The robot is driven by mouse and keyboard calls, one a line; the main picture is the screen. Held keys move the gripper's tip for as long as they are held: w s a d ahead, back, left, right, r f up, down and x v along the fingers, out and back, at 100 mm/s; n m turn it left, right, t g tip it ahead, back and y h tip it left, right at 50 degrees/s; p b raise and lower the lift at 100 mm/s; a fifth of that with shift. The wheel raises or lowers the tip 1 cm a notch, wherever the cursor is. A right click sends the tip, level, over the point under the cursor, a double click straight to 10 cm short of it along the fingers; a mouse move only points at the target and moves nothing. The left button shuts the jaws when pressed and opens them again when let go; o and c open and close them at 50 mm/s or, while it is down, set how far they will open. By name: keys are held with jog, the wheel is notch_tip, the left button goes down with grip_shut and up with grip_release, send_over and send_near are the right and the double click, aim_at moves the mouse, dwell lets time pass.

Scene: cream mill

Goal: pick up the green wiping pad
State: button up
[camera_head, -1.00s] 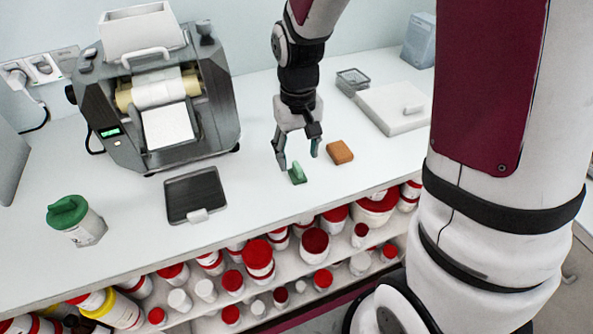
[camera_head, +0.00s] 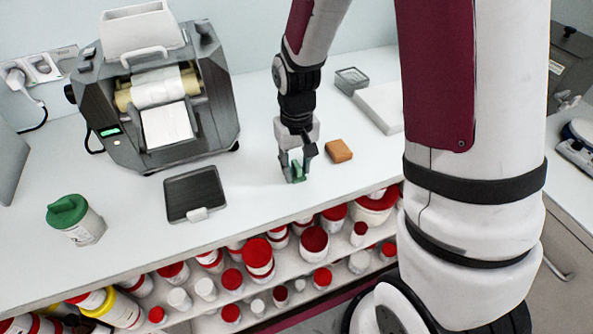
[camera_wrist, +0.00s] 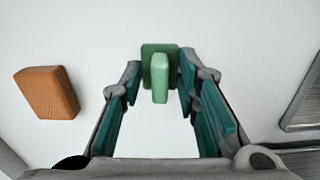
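The green wiping pad (camera_head: 298,174) lies on the white counter, with a raised grip on top. In the wrist view the pad (camera_wrist: 160,62) is a darker green base with a paler upright grip at its middle. My gripper (camera_head: 295,171) points down over it. In the wrist view my gripper's teal-lined fingers (camera_wrist: 160,82) are apart, one on each side of the grip. The right finger is close to the pad's edge; I cannot tell whether it touches.
An orange-brown block (camera_head: 338,151) lies right of the pad. A dark flat tray (camera_head: 194,193), a green-lidded jar (camera_head: 76,219) and a roller machine (camera_head: 160,95) stand to the left. Jars fill the shelf below.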

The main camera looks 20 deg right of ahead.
aim_at(296, 164)
dwell(0.3)
jog(key=shift+r, duration=0.55)
notch_tip(296, 164, up, 2)
jog(key=shift+r, duration=0.1)
jog(key=shift+s+a+r, duration=0.2)
jog(key=shift+s+a, duration=0.25)
jog(key=shift+a, duration=0.1)
jog(key=s+a+r, duration=0.1)
jog(key=s+a, duration=0.9)
jog(key=shift+s+a+r+b, duration=0.15)
jog(key=shift+s+b, duration=0.1)
jog(key=shift+b, duration=0.05)
jog(key=shift+o, duration=0.5)
